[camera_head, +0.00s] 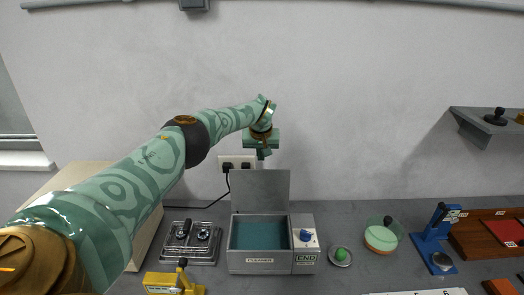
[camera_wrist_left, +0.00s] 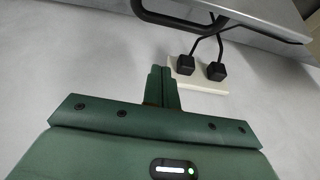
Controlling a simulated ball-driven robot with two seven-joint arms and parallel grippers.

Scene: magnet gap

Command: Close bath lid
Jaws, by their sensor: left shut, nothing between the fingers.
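The bath is a grey metal box labelled CLEANER (camera_head: 260,260), with teal liquid inside. Its flat grey lid (camera_head: 262,191) stands raised, upright at the back edge. My left gripper (camera_head: 262,155) is just above and behind the lid's top edge in the head view, near the wall. Its fingers are shut and empty. In the left wrist view the shut fingers (camera_wrist_left: 162,88) point towards a wall socket, and a grey panel with a dark edge, probably the lid, shows at the top. My right gripper is not in view.
A wall socket with two black plugs (camera_wrist_left: 200,70) is behind the bath. A control panel with a blue knob (camera_head: 305,236) adjoins the bath. A metal plate with black knobs (camera_head: 190,243) stands left, a green ball on a dish (camera_head: 341,254) and blue stand (camera_head: 434,240) right.

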